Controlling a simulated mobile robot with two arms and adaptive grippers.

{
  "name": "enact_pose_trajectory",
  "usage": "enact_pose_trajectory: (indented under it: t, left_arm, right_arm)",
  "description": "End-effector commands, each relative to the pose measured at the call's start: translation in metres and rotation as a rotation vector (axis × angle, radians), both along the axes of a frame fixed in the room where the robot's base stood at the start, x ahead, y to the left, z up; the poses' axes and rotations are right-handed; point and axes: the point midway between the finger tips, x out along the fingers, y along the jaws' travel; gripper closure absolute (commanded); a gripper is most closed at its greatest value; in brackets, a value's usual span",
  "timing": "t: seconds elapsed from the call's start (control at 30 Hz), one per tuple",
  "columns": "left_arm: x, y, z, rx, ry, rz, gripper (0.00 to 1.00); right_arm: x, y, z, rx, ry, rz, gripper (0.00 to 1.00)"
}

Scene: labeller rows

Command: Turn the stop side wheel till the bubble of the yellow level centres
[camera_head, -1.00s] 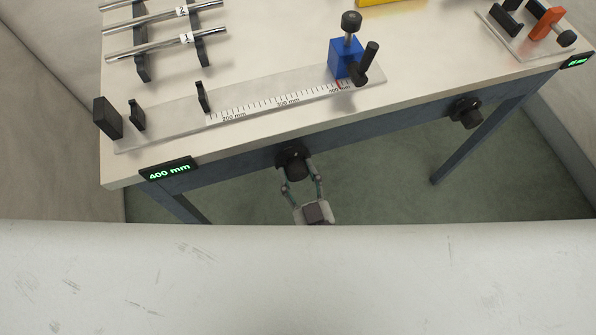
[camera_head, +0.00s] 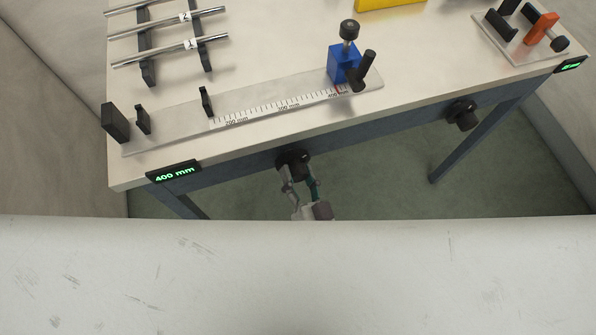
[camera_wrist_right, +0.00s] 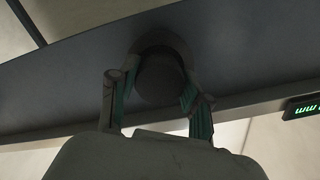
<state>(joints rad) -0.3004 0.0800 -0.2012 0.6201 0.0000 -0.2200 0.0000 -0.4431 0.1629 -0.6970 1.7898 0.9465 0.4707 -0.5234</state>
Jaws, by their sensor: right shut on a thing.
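Two black wheels sit on the front edge of the workbench: the left wheel (camera_head: 293,163) and the right wheel (camera_head: 462,115). My right gripper (camera_head: 302,178) is shut on the left wheel, coming from below and in front. In the right wrist view its two fingers (camera_wrist_right: 158,98) stand on either side of the round dark wheel (camera_wrist_right: 160,78). The yellow level (camera_head: 388,3) shows only as a strip at the top edge of the head view, so its bubble is out of sight. My left gripper is not in view.
A ruler plate (camera_head: 250,108) with a blue block (camera_head: 343,64) lies on the bench. Metal rods (camera_head: 170,48) rest on black holders at the left. A display (camera_head: 174,172) reads 400 mm. An orange-handled fixture (camera_head: 541,27) stands at the right. The floor below is clear.

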Motion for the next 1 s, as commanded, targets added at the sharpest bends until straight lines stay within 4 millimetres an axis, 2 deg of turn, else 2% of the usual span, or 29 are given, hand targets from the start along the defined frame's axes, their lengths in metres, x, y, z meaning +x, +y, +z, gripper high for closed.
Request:
enact_pose_trajectory:
  t: [0.7,1.0]
  left_arm:
    - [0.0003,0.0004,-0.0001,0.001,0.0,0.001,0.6]
    - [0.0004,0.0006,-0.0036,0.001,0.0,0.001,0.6]
  right_arm:
    - [-0.0001,-0.0001,-0.0007,0.637,0.207,-0.002,0.87]
    - [-0.0003,-0.0001,-0.0008,0.831,0.271,-0.001,0.87]
